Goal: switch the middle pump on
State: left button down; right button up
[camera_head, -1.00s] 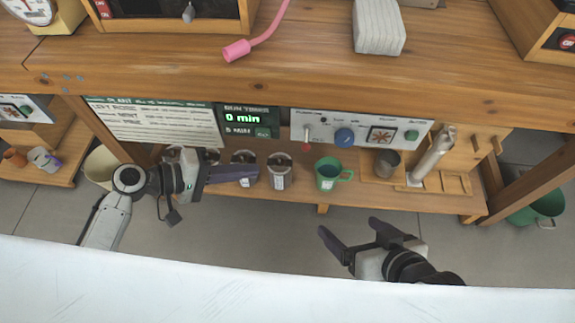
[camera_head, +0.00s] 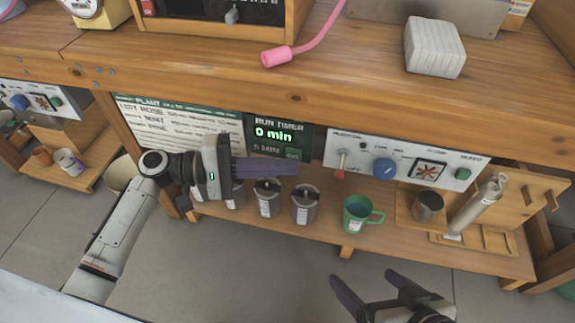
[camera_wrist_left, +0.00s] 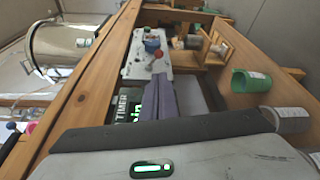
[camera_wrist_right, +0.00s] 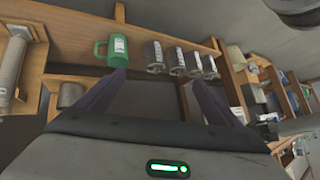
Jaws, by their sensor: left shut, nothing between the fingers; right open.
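A white control panel (camera_head: 440,165) on the middle bench front carries a lever switch (camera_head: 341,162) with a red lower tip, a blue knob (camera_head: 384,169) and a green button. The lever hangs downward. My left gripper (camera_head: 297,167) is shut and empty in front of the timer, pointing right at the lever with a gap between them. In the left wrist view my left fingers (camera_wrist_left: 162,80) point toward the panel (camera_wrist_left: 133,65) and the red lever tip (camera_wrist_left: 158,52). My right gripper (camera_head: 363,278) is open and empty, low in front of the shelf.
Below the panel, the shelf holds several metal canisters (camera_head: 305,207), a green mug (camera_head: 357,216), a metal cup (camera_head: 427,206) and a slanted cylinder (camera_head: 478,205). A timer (camera_head: 277,135) reads 0 min. Above is the bench edge (camera_head: 330,112). A similar panel (camera_head: 62,104) is at left.

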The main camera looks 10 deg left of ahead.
aim_at(342, 165)
pick_arm(q)
jog(key=b+x, duration=0.1)
jog(key=x, duration=0.6)
jog(key=shift+d, duration=0.35)
pick_arm(e)
jog(key=shift+w+a+r+t+y, duration=0.2)
jog(key=shift+a+r+t+y, duration=0.1)
jog(key=shift+a+r, duration=0.3)
pick_arm(q)
jog(key=shift+w, duration=0.1)
pick_arm(e)
jog(key=shift+d+r, duration=0.1)
jog(key=shift+r, duration=0.1)
